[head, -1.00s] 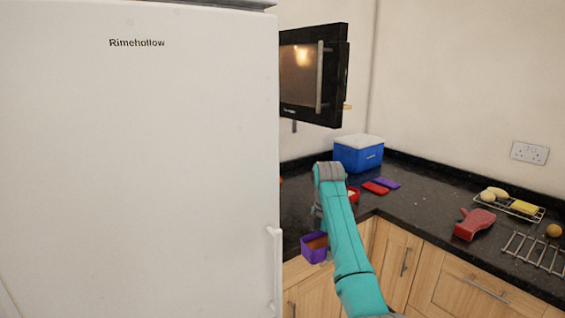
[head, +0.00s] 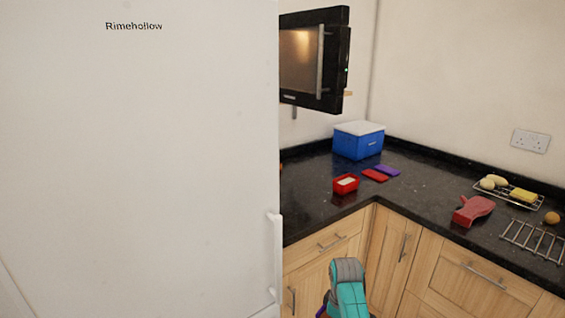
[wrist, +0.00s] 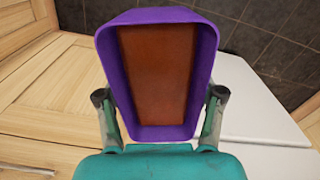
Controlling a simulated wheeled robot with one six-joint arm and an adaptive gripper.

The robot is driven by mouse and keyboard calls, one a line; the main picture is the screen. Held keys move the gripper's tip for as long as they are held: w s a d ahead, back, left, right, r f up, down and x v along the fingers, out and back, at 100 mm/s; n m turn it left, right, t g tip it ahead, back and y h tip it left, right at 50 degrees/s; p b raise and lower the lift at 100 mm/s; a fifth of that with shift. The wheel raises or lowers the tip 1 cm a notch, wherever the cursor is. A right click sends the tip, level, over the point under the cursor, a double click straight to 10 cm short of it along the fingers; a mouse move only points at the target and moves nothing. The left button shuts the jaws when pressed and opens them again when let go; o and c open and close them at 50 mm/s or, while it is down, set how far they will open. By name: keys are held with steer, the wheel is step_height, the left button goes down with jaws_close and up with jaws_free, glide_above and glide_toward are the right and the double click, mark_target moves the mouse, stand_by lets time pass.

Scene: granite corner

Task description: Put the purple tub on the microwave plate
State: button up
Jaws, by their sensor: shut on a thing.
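The purple tub (wrist: 204,50) fills the middle of the wrist view, with an orange-brown filling inside. My gripper (wrist: 160,95) is shut on it, one finger on each side. In the head view only a sliver of the tub (head: 321,312) shows at the bottom edge, beside my arm; the fingers are out of that view. The black microwave front (head: 302,62), with a glass pane and an upright handle, is high on the wall. The fridge hides its left part. The microwave plate is not visible, and I cannot tell how far the door is open.
A white fridge (head: 140,170) covers the left half.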

steer(key=s+d+f+m, duration=0.2)
steer(key=s+f+m, duration=0.8)
steer(key=s, duration=0.6)
steer(key=shift+s+d+f, duration=0.2)
steer(key=shift+f, duration=0.75)
